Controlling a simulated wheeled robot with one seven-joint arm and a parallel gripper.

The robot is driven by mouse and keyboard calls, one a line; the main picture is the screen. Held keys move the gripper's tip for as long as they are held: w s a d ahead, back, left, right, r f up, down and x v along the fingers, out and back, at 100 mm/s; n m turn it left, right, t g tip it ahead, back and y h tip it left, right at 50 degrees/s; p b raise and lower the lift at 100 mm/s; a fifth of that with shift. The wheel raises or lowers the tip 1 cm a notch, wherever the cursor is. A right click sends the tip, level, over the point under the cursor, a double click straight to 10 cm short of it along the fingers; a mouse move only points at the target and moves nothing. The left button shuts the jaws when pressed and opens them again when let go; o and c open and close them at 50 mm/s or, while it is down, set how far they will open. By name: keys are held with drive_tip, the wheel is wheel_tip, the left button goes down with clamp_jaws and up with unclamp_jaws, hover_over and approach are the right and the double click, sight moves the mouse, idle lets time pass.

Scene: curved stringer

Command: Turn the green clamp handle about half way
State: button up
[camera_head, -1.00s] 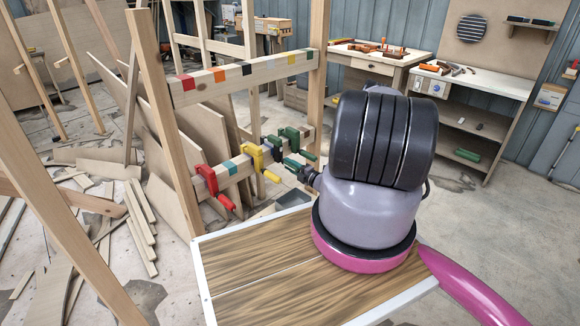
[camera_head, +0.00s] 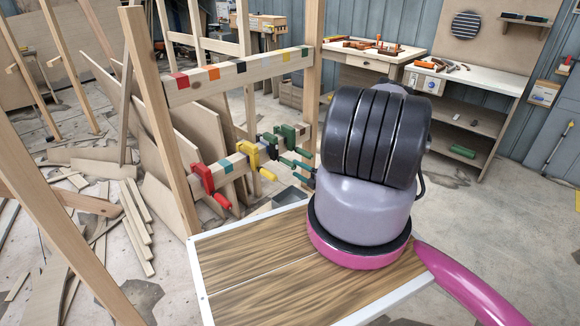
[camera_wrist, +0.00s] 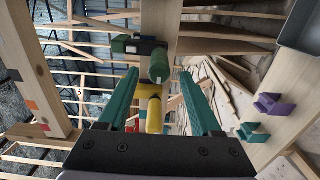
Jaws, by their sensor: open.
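The green clamp (camera_head: 287,133) sits on the lower rail, to the right of the other clamps in the head view. In the wrist view, the dark green clamp (camera_wrist: 138,45) is ahead of my gripper, its rounded green handle (camera_wrist: 159,67) in line with the gap between the fingertips. My gripper (camera_wrist: 160,79) has two teal fingers, spread apart with nothing gripped. I cannot tell whether the handle is between the tips or beyond them.
A yellow clamp (camera_head: 250,153) and a red clamp (camera_head: 205,180) share the lower rail. The yellow clamp's handle (camera_wrist: 154,114) appears between my fingers in the wrist view. A wooden post (camera_head: 310,75) stands close on the right. Purple (camera_wrist: 275,105) and teal (camera_wrist: 252,132) blocks sit on another beam.

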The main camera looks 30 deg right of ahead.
drive_tip(key=shift+v, duration=1.7)
drive_tip(key=shift+s, duration=0.1)
drive_tip(key=v, duration=0.5)
